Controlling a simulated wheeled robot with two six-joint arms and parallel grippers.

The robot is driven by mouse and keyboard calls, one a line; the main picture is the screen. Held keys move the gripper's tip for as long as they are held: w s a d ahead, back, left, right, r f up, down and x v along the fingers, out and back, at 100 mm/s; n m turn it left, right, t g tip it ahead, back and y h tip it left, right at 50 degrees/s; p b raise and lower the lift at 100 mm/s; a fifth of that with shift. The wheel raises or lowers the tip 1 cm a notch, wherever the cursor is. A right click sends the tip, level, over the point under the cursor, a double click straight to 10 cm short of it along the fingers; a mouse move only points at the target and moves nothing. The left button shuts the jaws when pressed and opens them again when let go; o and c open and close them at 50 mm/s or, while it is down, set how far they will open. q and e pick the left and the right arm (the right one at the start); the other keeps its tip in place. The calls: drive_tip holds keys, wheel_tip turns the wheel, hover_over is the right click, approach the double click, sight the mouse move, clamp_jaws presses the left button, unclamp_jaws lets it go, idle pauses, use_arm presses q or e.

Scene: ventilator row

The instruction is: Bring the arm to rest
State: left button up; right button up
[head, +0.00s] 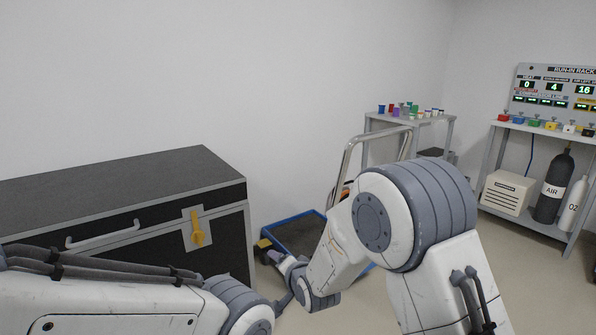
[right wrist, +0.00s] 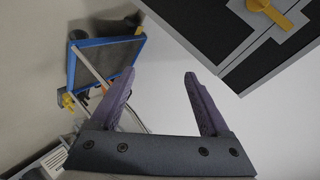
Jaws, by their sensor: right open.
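My right arm bends down and to the left across the middle of the head view. My right gripper (right wrist: 160,75) shows in the right wrist view with its two purple-grey fingers apart and nothing between them. Pale wall shows beyond the fingers. My left arm lies along the lower left of the head view, and no left gripper fingers can be made out.
A black case (head: 110,190) with a yellow latch (head: 197,232) stands at left, close to my left arm. A blue-rimmed cart (head: 275,222) is behind my right forearm. A shelf (head: 405,122) with small coloured items and a rack (head: 548,131) with cylinders stand at right.

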drive_tip(key=s+d+f+n+g+h, duration=0.1)
drive_tip(key=s+d+n+g+h, duration=0.1)
drive_tip(key=s+d, duration=0.45)
drive_tip(key=s+d+n+g+h, duration=0.2)
drive_tip(key=s+d, duration=0.1)
drive_tip(key=d, duration=0.6)
drive_tip(key=s+d+n+g+h, duration=0.1)
drive_tip(key=s+d+n+g, duration=0.4)
drive_tip(key=s, duration=1)
drive_tip(key=s+a+r+n+g+y, duration=0.15)
drive_tip(key=s+a+r+n, duration=0.35)
drive_tip(key=s+a, duration=0.75)
wheel_tip(320, 180, up, 34)
drive_tip(key=d+p, duration=0.2)
drive_tip(key=p, duration=3.2)
drive_tip(key=shift+s+g, duration=0.45)
drive_tip(key=shift+d+h, duration=0.1)
drive_tip(key=shift+h, duration=0.15)
